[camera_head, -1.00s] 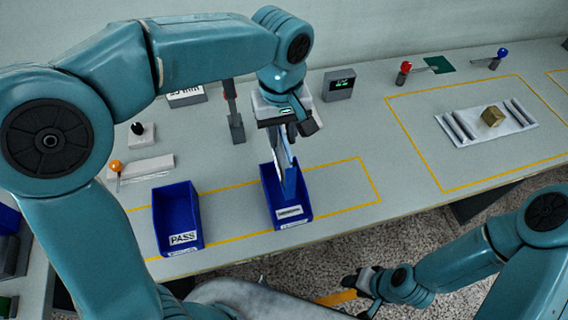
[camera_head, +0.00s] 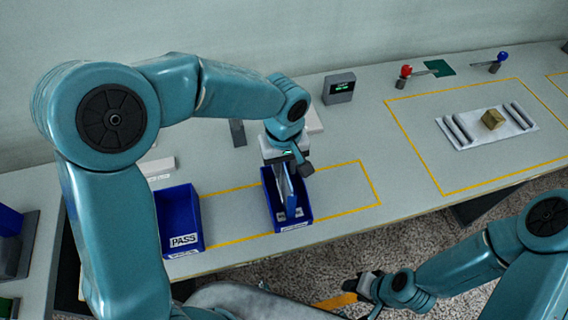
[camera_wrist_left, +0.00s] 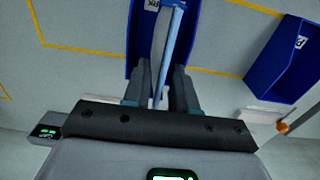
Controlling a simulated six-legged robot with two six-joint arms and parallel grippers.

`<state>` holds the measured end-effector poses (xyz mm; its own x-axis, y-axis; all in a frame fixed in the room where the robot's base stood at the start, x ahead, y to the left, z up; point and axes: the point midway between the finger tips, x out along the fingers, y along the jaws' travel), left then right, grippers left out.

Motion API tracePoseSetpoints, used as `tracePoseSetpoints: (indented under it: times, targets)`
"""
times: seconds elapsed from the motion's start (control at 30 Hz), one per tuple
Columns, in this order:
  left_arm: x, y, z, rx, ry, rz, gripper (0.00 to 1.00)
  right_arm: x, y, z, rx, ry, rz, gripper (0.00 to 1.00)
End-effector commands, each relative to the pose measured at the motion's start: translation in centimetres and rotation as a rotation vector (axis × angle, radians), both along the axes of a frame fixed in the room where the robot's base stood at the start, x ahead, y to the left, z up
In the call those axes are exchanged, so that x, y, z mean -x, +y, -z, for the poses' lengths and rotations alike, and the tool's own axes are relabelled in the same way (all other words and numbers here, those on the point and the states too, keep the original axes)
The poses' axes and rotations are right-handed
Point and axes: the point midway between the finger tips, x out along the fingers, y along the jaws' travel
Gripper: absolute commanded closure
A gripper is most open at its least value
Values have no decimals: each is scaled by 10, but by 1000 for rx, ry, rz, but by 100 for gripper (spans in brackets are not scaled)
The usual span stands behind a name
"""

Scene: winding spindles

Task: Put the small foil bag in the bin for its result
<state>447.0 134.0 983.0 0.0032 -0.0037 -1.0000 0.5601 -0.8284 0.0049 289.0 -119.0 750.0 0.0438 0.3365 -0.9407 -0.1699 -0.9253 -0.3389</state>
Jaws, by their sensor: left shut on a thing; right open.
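My left gripper (camera_head: 284,180) is shut on the small foil bag (camera_head: 286,198), a thin silver-and-blue packet hanging edge-on. In the left wrist view the bag (camera_wrist_left: 168,45) stands out between the fingers (camera_wrist_left: 164,85). The bag overlaps the opening of the right-hand blue bin (camera_head: 294,225), with its lower end apparently inside; contact with the bin is unclear. That bin's label is partly hidden and too small to read fully. The blue PASS bin (camera_head: 183,240) stands to the left. My right gripper (camera_head: 352,286) is open and empty, low in front of the table.
A small display box (camera_head: 339,88) stands at the back. The marked table area right of the bin is clear.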

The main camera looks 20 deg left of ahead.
Motion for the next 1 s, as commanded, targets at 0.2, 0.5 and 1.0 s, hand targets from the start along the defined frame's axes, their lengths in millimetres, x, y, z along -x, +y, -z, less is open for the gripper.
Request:
tracePoseSetpoints:
  times: [0.2, 0.5, 1.0]
  targets:
    - [0, 0, 2, 0, 0, 0, 48, 0, 0, 2, 0, 0, 0, 57]
    - [0, 0, -5, 0, 0, 0, 48, 0, 0, -5, 0, 0, 0, 57]
    - [0, 0, -105, 1, -3, 1, 48, 0, 0, 1, 0, 0, 0, 57]
